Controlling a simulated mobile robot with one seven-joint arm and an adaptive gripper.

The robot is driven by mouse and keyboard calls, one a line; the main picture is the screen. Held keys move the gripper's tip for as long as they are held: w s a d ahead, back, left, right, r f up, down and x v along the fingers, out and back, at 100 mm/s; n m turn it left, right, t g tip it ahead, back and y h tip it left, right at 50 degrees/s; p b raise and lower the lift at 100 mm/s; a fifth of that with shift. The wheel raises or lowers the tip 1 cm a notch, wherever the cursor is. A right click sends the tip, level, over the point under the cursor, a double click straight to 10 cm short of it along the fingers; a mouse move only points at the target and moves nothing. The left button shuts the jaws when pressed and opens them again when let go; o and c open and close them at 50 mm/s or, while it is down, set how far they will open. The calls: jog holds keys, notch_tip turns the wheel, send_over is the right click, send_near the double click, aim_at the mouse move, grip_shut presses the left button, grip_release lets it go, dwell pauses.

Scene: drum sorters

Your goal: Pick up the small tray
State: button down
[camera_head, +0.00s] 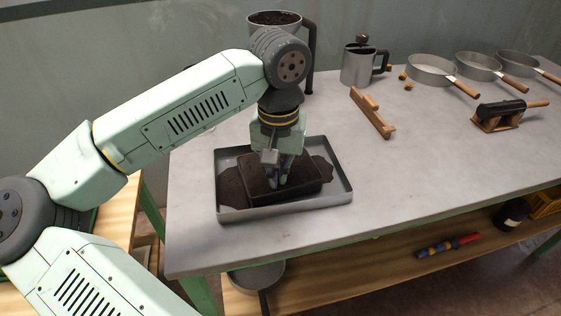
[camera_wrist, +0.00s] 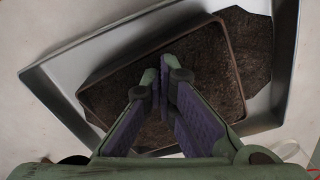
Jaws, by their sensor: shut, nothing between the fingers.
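The small tray (camera_head: 306,188) is dark brown and rectangular, with a low rim. It sits tilted or askew inside a larger grey metal tray (camera_head: 285,210), among dark soil. In the wrist view, the small tray (camera_wrist: 95,92) has dark soil inside it. My gripper (camera_head: 277,183) points down over the middle of the small tray. In the wrist view, its fingertips (camera_wrist: 165,68) are together over the soil within the rim, with nothing between them. I cannot tell whether they touch the soil. The fingers hide part of the tray.
Dark soil (camera_wrist: 250,45) also lies in the large tray beside the small one. A metal mug of soil (camera_head: 275,18), a lidded can (camera_head: 358,66), a wooden rack (camera_head: 372,112) and several pans stand farther back. The table's front right (camera_head: 430,190) is clear.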

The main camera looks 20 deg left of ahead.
jog(key=shift+s, duration=0.1)
jog(key=shift+s+f+b, duration=0.15)
jog(key=shift+s+b, duration=0.1)
jog(key=shift+b, duration=0.05)
jog(key=shift+s+d+b, duration=0.2)
jog(key=shift+s+b, duration=0.4)
jog(key=shift+s, duration=0.45)
jog(key=shift+d, duration=0.1)
